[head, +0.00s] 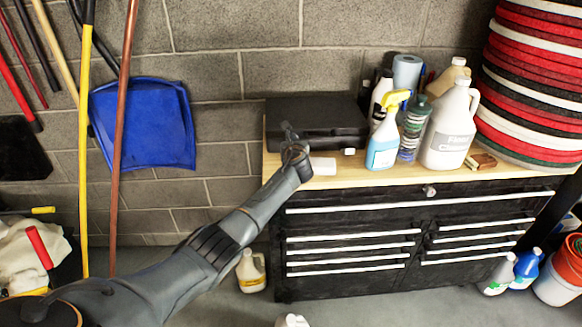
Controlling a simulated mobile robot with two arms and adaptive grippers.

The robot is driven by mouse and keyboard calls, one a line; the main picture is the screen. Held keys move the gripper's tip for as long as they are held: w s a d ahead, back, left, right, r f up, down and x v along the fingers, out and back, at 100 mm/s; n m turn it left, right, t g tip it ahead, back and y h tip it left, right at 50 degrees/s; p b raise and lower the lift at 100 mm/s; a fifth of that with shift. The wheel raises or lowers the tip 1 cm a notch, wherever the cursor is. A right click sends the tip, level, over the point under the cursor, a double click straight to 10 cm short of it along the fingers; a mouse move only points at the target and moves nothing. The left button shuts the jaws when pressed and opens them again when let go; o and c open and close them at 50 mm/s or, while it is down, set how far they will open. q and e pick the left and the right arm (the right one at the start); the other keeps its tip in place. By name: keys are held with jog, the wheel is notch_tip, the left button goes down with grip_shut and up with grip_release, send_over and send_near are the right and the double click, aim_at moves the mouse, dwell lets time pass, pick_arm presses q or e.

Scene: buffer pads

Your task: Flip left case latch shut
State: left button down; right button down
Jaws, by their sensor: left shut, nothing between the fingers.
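A black case (335,112) lies closed-looking on the wooden top of a tool chest against the block wall. My left arm reaches up from the lower left, and my left gripper (287,130) is at the front of the case, near its left end. The gripper is shut and empty. It overlaps the case's front face in the head view; whether it touches cannot be told. The left latch cannot be made out; the gripper and wrist cover part of that area. My right gripper is not in view.
Stacked red, white and black pads (535,80) stand at the right. A blue dustpan (145,125) hangs left.

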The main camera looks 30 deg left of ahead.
pick_arm(q)
jog(key=shift+s+f, duration=0.1)
jog(key=shift+f, duration=0.1)
jog(key=shift+d, duration=0.15)
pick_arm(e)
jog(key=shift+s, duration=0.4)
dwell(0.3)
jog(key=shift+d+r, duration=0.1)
